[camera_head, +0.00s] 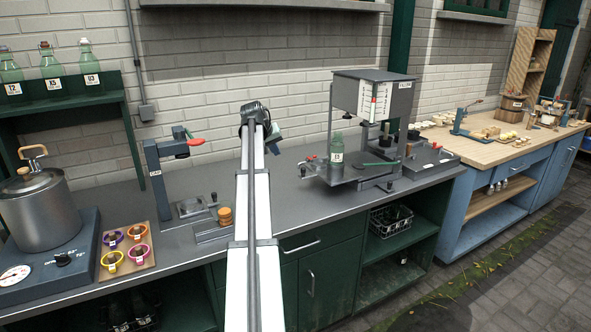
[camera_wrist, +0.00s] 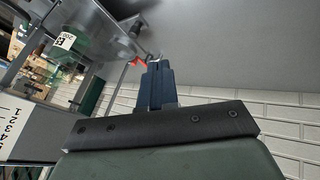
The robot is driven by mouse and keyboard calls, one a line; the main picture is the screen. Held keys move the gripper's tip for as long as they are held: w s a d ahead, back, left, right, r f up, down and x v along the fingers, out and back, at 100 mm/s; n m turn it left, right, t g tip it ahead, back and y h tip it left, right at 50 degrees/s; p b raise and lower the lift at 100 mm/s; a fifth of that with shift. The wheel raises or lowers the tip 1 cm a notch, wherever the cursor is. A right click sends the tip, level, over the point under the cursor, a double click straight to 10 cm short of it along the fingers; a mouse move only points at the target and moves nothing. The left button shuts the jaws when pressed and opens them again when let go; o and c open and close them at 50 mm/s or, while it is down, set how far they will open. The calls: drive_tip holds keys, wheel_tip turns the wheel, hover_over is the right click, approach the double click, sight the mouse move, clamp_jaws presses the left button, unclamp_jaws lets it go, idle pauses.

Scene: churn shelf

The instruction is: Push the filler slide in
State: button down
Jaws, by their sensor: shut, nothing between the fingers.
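The filler (camera_head: 385,95) is a grey box on posts with a white scale, standing on the counter right of the middle. A green bottle (camera_head: 336,148) stands upright at its left side. A small red-tipped part (camera_head: 310,158) sticks out by the base left of the bottle; I cannot tell if it belongs to the slide. My gripper (camera_head: 277,136) is left of the filler, apart from it, partly hidden by my arm. In the wrist view its dark fingers (camera_wrist: 156,72) are together and empty, with a red part (camera_wrist: 138,62) just beyond them.
The grey counter (camera_head: 290,205) is clear between my arm and the filler. A capper-like stand with a red handle (camera_head: 165,160), a tray of coloured rings (camera_head: 127,250) and a steel pot (camera_head: 42,210) are to the left. A wooden-topped blue bench (camera_head: 500,150) is at the right.

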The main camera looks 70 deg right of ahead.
drive_tip(key=s+r+x, duration=0.1)
drive_tip(key=s+x, duration=0.2)
drive_tip(key=x, duration=1.2)
drive_tip(key=shift+d, duration=0.3)
drive_tip(key=shift+s, duration=0.1)
approach(325, 171)
drive_tip(key=d+f, duration=0.1)
drive_tip(key=d, duration=0.1)
drive_tip(key=s+d+f, duration=0.1)
drive_tip(key=d, duration=0.1)
drive_tip(key=d+f, duration=0.1)
drive_tip(key=d, duration=0.1)
drive_tip(key=shift+s+f, duration=0.15)
drive_tip(key=shift+s, duration=0.1)
